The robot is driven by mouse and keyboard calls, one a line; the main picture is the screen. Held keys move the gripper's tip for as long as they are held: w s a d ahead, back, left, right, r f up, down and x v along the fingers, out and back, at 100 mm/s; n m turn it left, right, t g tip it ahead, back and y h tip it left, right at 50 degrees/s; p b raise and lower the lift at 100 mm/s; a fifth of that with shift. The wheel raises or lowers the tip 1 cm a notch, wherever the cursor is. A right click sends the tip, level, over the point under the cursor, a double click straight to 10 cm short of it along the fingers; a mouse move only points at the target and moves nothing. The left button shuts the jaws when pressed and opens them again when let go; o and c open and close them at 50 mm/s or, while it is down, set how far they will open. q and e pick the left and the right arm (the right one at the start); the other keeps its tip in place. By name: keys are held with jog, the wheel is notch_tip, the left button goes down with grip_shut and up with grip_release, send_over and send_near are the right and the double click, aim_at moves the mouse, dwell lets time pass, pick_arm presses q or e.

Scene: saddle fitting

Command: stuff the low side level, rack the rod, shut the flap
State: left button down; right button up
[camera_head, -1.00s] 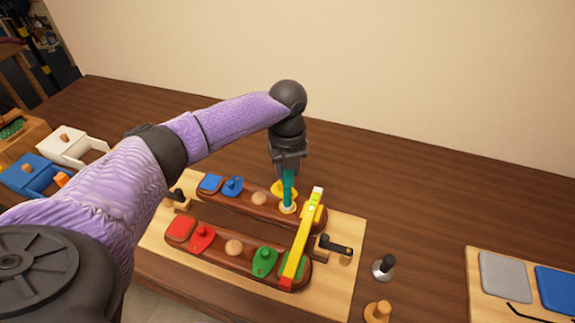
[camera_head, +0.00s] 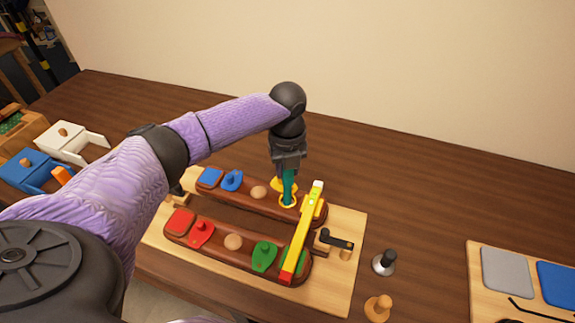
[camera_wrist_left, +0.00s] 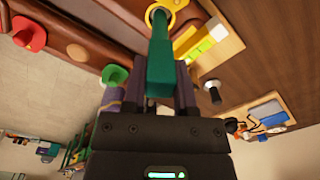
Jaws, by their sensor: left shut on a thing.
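My left gripper (camera_head: 288,170) is shut on a teal rod (camera_head: 289,186), held upright over the far brown panel (camera_head: 240,196). The rod's lower end is at a yellow-rimmed opening (camera_head: 287,205); how deep it sits I cannot tell. A raised yellow flap (camera_head: 279,184) stands just behind it, partly hidden by the rod. In the left wrist view the rod (camera_wrist_left: 160,62) points at the yellow ring (camera_wrist_left: 176,5). A yellow level bar (camera_head: 303,232) with red and white ends lies across the far and near panels (camera_head: 215,253). My right gripper is out of view.
The near panel carries a red flap (camera_head: 201,232) and a green flap (camera_head: 264,256); the far one has a blue flap (camera_head: 232,180). A black-handled crank (camera_head: 337,240) is at the right. Blue and white drawers stand left. Bare table lies behind the panels.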

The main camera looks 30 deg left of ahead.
pick_arm(q)
jog(key=shift+s+f, duration=0.1)
jog(key=shift+f, duration=0.05)
dwell(0.8)
jog(key=shift+p, duration=0.35)
notch_tip(320, 180, up, 5)
jog(key=p, duration=0.4)
jog(key=shift+p, duration=0.4)
notch_tip(320, 180, up, 3)
jog(key=p, duration=0.3)
jog(key=shift+r, duration=0.2)
jog(key=shift+f, duration=0.15)
dwell(0.6)
